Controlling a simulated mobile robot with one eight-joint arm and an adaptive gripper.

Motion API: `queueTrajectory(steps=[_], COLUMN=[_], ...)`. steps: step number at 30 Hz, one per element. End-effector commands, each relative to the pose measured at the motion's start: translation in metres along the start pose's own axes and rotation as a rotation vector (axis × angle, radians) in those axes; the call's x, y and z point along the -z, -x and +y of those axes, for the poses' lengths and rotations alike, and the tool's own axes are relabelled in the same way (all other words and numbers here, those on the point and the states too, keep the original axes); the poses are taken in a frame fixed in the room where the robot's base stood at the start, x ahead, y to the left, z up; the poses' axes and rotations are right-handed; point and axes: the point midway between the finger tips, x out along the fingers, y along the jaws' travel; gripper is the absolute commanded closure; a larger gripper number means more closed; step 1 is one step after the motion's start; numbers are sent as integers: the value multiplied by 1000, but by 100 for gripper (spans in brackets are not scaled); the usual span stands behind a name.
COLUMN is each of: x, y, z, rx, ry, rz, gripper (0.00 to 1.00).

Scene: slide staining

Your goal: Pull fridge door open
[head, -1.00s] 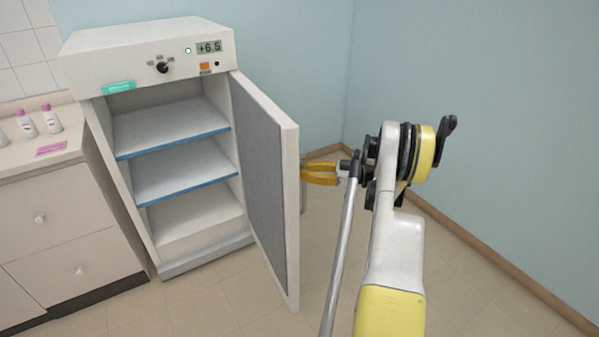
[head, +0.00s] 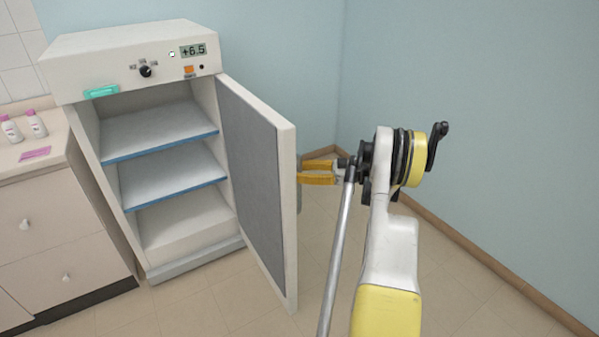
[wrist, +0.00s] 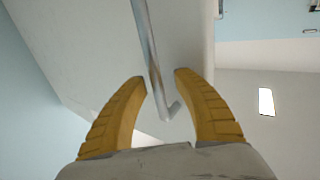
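The white fridge (head: 125,80) stands at the left in the head view, with its door (head: 287,220) partly swung open to the right. The door's grey inner panel and the fridge's inside show. My gripper (head: 301,173) is at the outer side of the door, near its free edge; the door may hide its fingertips. In the wrist view, a metal bar handle (wrist: 150,45) on the white door face runs between my two yellow fingers (wrist: 163,78). The fingers are apart, with a gap beside the bar, closer on the left. Whether they touch it is unclear.
A counter with drawers (head: 50,235) and small bottles (head: 36,124) stands left of the fridge. The blue wall (head: 490,150) is behind and to the right. Tiled floor (head: 205,305) is clear in front of the fridge.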

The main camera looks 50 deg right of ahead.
Motion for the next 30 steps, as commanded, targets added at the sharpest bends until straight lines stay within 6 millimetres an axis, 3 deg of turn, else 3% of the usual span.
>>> queueTrajectory(steps=[8, 11, 22, 30], x=[1, 1, 0, 0], y=[3, 15, 94, 119], z=[1, 1, 1, 0], rx=[-1, -2, -3, -1], ry=[0, 0, 0, 0], rz=[2, 2, 1, 1], gripper=[64, 64, 64, 64])
